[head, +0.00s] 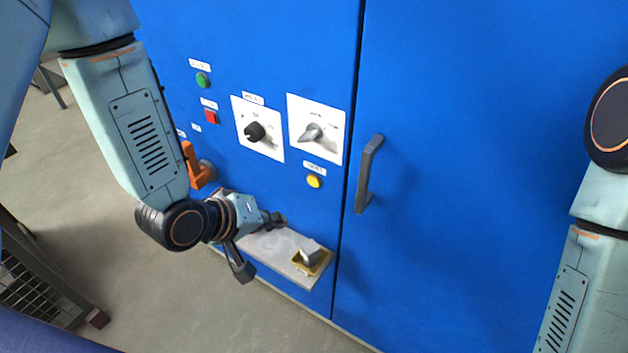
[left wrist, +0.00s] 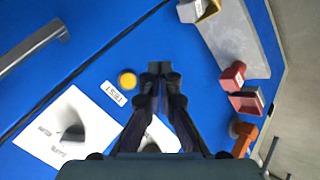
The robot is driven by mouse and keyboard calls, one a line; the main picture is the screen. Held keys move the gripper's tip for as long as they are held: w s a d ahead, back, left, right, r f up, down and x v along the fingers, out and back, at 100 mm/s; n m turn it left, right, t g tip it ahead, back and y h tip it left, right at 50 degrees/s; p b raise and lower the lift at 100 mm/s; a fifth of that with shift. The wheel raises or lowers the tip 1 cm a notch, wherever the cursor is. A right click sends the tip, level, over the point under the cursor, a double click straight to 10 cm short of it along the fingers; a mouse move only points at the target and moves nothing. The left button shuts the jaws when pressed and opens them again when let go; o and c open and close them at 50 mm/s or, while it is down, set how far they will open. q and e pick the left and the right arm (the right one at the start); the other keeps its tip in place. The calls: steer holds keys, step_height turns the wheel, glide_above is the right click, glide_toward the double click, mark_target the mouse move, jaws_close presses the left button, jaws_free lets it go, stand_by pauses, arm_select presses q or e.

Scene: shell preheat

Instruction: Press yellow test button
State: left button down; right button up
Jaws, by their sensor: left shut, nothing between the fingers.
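The yellow test button (head: 314,181) sits on the blue cabinet front, under a small white label and below the right switch plate. In the left wrist view the yellow button (left wrist: 127,80) shows beside its TEST label (left wrist: 112,93), just left of my fingertips. My left gripper (head: 281,219) is shut and empty, lower left of the button in the head view and apart from it in the picture. Its closed fingers (left wrist: 160,68) point toward the cabinet in the wrist view; the gap in depth is hard to tell. My right gripper is out of view.
Two switch plates (head: 300,108) with knobs, a green button (head: 203,80) and a red button (head: 211,116) are nearby. A dark door handle (head: 366,175) protrudes right of the button. Below are a grey shelf (head: 290,275) with a grey block (head: 311,252), and an orange handle (head: 192,164).

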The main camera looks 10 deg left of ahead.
mark_target(314, 181)
arm_select(q)
steer(key=shift+w, duration=0.15)
steer(key=w+d, duration=0.3)
steer(key=w, duration=0.5)
steer(key=shift+w, duration=0.1)
steer(key=shift+w+p, duration=0.1)
steer(key=shift+p, duration=0.3)
stand_by(1.1)
steer(key=shift+w+d, duration=0.15)
steer(key=shift+w, duration=0.15)
